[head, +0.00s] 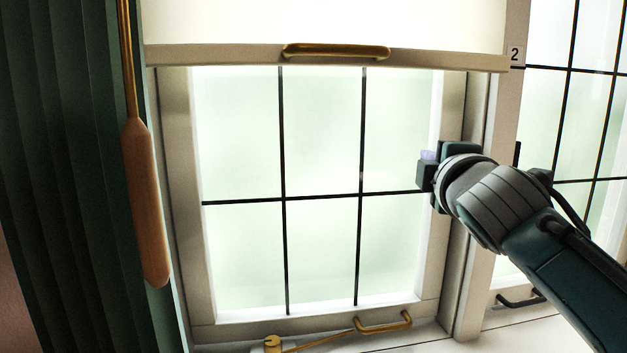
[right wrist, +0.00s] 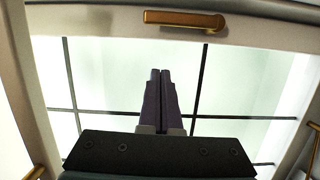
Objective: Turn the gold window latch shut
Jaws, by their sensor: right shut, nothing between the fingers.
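The gold window latch (right wrist: 185,20) shows at the top of the right wrist view, a bar with a thicker rounded right end. It lies lengthwise along the pale window frame. In the head view I cannot make it out; my right gripper covers part of the right frame side. My right gripper (head: 428,157) is at that side, about mid-height of the pane. In the right wrist view its purple fingers (right wrist: 160,72) are together and empty, with a visible gap in the picture between their tips and the latch. My left gripper is not in view.
A blind with a gold pull (head: 335,51) hangs over the window top. A gold handle (head: 383,323) and a stay with a gold knob (head: 272,343) are at the bottom. A wooden-handled rod (head: 146,205) and green curtain (head: 65,180) are at left. A tag "2" (head: 515,54) is at right.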

